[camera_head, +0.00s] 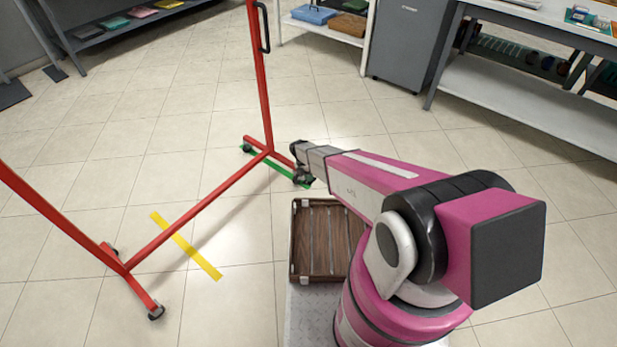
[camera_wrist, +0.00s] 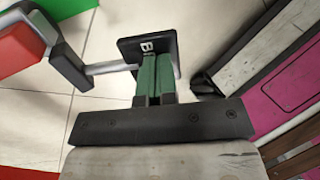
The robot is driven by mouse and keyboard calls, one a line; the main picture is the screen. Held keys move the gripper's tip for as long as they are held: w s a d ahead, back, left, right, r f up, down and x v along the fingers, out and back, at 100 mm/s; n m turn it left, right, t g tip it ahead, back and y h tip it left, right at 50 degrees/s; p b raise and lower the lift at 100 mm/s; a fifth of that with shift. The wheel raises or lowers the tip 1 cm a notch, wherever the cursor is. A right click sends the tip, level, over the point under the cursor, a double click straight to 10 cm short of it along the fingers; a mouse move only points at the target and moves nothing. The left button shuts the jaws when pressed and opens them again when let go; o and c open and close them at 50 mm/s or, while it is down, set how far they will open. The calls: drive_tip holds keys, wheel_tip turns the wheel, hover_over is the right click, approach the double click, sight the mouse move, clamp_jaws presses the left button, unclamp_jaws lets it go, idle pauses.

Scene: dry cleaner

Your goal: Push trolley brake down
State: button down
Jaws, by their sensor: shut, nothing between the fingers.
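The trolley is a red rail frame (camera_head: 205,212) on casters, standing on the tiled floor at left in the head view. Its red foot also shows at the upper left of the wrist view (camera_wrist: 22,45), with a dark caster fork beside it. The brake is a black pedal (camera_wrist: 165,45) marked with a white letter B, joined to the caster by a grey bar (camera_wrist: 110,68). My gripper (camera_wrist: 154,62) has its green fingers shut and empty. Their tips overlap the pedal's face in the wrist view; I cannot tell if they touch. In the head view my arm hides the pedal.
Green tape (camera_head: 262,163) lies under the trolley's far foot, and yellow tape (camera_head: 186,246) crosses under its lower bar. A brown slatted crate (camera_head: 293,240) sits beside my arm's base. A grey cabinet (camera_head: 408,40) and a workbench stand behind.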

drive_tip(key=shift+s+d+f+t+y, duration=0.3)
drive_tip(key=shift+f+t+y, duration=0.15)
drive_tip(key=shift+f+y, duration=0.1)
drive_tip(key=shift+s+d+f+t+y, duration=0.3)
drive_tip(key=shift+f+t+y, duration=0.15)
drive_tip(key=shift+y, duration=0.1)
drive_tip(key=shift+t+y, duration=0.7)
drive_tip(key=shift+y, duration=0.2)
drive_tip(key=shift+d+f, duration=0.15)
drive_tip(key=shift+f, duration=0.9)
drive_tip(key=shift+d+f, duration=0.15)
drive_tip(key=shift+f, duration=1.1)
drive_tip(key=shift+s, duration=0.1)
